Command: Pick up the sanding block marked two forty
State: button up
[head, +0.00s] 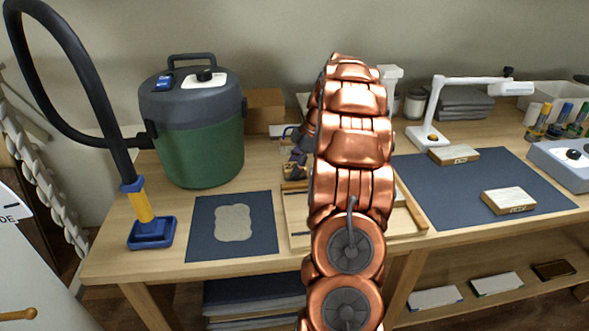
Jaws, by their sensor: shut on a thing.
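My gripper (296,168) shows only in part, at the left of my copper-coloured arm, over the back of a shallow wooden tray (301,240). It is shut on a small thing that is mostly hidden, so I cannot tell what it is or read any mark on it. Two sanding blocks with pale tops and brown labelled sides lie apart on the dark blue mat at the right: one at the back (454,154) and one nearer the front (509,200). Their marks are too small to read. My gripper is away from both.
A green vacuum canister (195,130) with a black hose stands at the left. Its blue nozzle (152,232) rests near a dark mat (260,235) with a grey sanding sheet. A white lamp (433,105), jars and a grey device (565,160) stand at the right.

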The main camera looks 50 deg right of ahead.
aim_at(290, 166)
jog(key=shift+r+b, duration=0.35)
jog(key=shift+r, duration=1.4)
jog(key=shift+s+a, duration=0.25)
jog(key=shift+s, duration=0.6)
jog(key=s+a, duration=0.1)
jog(key=s, duration=0.3)
jog(key=s+a+r+b, duration=0.1)
jog(key=s, duration=0.4)
jog(key=s+a+b, duration=0.1)
jog(key=s, duration=0.3)
jog(key=shift+s+a+r, duration=0.2)
jog(key=shift+s+a, duration=0.15)
jog(key=shift+s, duration=0.05)
